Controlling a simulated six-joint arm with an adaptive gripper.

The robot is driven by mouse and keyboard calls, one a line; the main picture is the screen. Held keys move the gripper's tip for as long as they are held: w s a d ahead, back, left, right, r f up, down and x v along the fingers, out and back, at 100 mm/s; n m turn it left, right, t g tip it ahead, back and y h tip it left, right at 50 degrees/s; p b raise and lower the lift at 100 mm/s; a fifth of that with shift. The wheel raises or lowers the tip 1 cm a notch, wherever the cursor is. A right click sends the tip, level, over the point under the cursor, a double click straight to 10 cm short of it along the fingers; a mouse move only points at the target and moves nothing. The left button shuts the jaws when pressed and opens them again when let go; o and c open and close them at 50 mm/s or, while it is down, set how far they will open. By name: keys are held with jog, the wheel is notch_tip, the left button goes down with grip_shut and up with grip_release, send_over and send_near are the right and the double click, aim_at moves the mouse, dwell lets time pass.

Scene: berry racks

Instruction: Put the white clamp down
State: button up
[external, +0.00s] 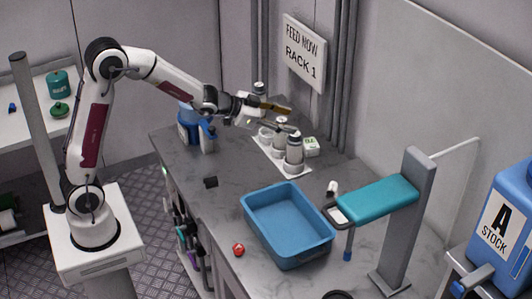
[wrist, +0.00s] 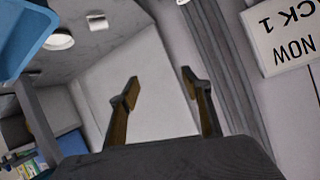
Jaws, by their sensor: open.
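My gripper (external: 282,116) is at the back of the worktop, above and beside the group of bottles under the wall sign. Its two brown fingers are spread apart, with nothing between them in the wrist view (wrist: 160,84). A small white piece with a dark part (external: 333,187) lies on the worktop just right of the blue tray's back corner; it may be the white clamp, but it is too small to tell. It is well apart from my gripper. No clamp shows in the wrist view.
Grey-capped bottles (external: 294,154) stand on a white mat (external: 271,154) below my gripper. A blue tray (external: 290,248) sits mid-worktop, with a red ball (external: 238,249) at its left. A teal-topped stand (external: 376,199) is at right. Blue-and-white bottles (external: 207,137) stand at the back left.

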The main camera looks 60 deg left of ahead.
jog(key=s+a+r+n+g+y, duration=0.2)
jog(key=s, duration=1.2)
jog(key=s+a+r+n+g+y, duration=0.1)
jog(key=s+a+r+n+g, duration=0.15)
jog(key=s, duration=1.15)
jog(key=s+d+f+g, duration=0.1)
jog(key=s, duration=0.6)
jog(key=s+d+f+g, duration=0.1)
jog(key=s+d, duration=0.1)
jog(key=s, duration=0.5)
jog(key=shift+s+d+f+h, duration=0.15)
jog(key=shift+f+h, duration=0.2)
jog(key=shift+h, duration=0.05)
jog(key=shift+o, duration=0.4)
jog(key=shift+g, duration=0.25)
